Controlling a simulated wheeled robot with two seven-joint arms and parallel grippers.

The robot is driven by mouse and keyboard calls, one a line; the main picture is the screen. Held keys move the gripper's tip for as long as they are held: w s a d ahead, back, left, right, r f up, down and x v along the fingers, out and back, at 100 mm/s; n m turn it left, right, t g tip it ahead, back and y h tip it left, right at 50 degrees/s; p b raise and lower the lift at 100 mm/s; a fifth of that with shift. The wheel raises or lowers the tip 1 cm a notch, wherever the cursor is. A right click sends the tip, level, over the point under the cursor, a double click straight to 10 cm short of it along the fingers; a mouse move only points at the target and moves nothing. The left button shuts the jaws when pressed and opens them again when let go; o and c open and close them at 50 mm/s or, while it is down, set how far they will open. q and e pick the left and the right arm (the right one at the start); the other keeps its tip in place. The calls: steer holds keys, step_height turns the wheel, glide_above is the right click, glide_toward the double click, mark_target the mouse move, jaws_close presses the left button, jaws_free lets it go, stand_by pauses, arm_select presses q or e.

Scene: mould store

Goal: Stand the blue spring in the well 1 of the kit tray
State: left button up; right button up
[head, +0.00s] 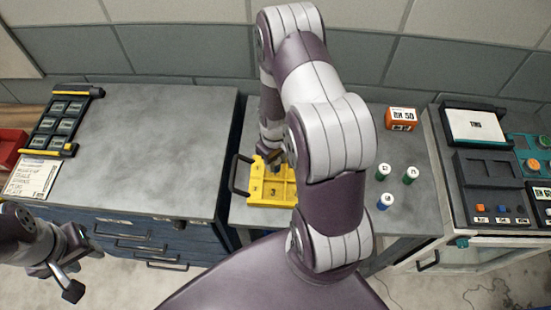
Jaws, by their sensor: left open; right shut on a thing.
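The yellow kit tray (287,192) lies on the grey middle cabinet top, with a black handle at its left. A figure 3 shows on its front part; my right arm hides some of the tray. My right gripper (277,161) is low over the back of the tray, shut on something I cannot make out. My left gripper (84,271) is open and empty at the lower left, in front of the left cabinet.
An orange box (401,118) is at the back right. A dark organiser (488,182) fills the right cabinet. The left cabinet top (150,130) is mostly clear, with a black rack (62,120) at its left.

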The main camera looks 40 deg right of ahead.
steer(key=shift+f, duration=0.5)
stand_by(0.5)
steer(key=o, duration=1.2)
steer(key=shift+c, duration=0.2)
steer(key=c, duration=0.4)
steer(key=shift+o, duration=0.2)
steer(key=shift+r, duration=0.1)
steer(key=shift+r+p, duration=0.5)
steer(key=shift+r, duration=0.2)
